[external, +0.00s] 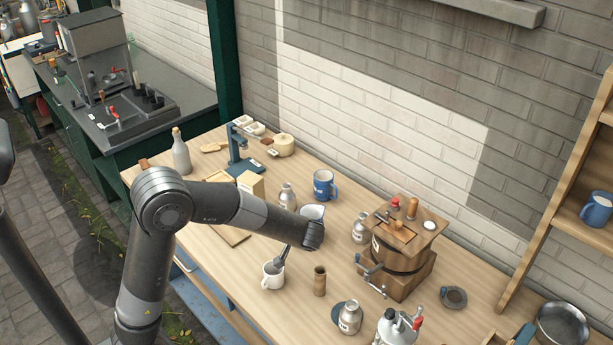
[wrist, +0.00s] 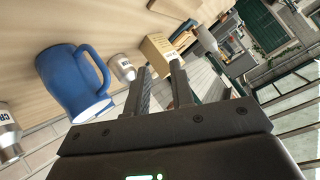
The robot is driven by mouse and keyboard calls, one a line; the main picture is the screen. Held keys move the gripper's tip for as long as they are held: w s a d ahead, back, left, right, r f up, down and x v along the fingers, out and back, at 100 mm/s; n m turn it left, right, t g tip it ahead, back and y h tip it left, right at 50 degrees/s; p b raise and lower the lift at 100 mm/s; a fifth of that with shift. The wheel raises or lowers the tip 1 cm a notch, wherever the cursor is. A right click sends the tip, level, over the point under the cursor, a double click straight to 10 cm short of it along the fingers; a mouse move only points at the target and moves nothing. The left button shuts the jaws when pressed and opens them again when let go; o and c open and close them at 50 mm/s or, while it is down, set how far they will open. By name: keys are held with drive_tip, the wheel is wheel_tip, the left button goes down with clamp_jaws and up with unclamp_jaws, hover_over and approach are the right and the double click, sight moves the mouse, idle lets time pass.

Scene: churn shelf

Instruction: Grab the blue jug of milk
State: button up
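A blue jug (wrist: 68,85) shows large at the left of the wrist view, with a curved handle and a white patch at its lower end. My gripper (wrist: 160,70) is open, with a gap between its two dark fingers. The jug is left of the fingers and not between them. In the external view a blue mug-like vessel (external: 324,186) with a label stands at the back of the table. A pale, blue-edged vessel (external: 312,212) is partly hidden by my wrist. I cannot tell which one the wrist view shows.
A white mug (external: 273,276) and a brown cylinder (external: 320,281) stand in front. A metal can (external: 288,196) and a box (external: 251,184) stand left, a wooden churn (external: 400,265) right. Another blue vessel (external: 597,208) sits on the right shelf.

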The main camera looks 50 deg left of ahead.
drive_tip(key=w+f, duration=0.2)
drive_tip(key=w+d+f+n+t+y, duration=0.1)
drive_tip(key=w+f, duration=0.1)
drive_tip(key=w+f+n+t+y, duration=0.1)
drive_tip(key=w+f, duration=0.1)
drive_tip(key=w, duration=0.1)
drive_tip(key=shift+w+d, duration=0.1)
drive_tip(key=shift+d, duration=0.05)
drive_tip(key=shift+x, duration=2.45)
drive_tip(key=shift+c, duration=0.2)
clamp_jaws()
drive_tip(key=shift+r, duration=0.1)
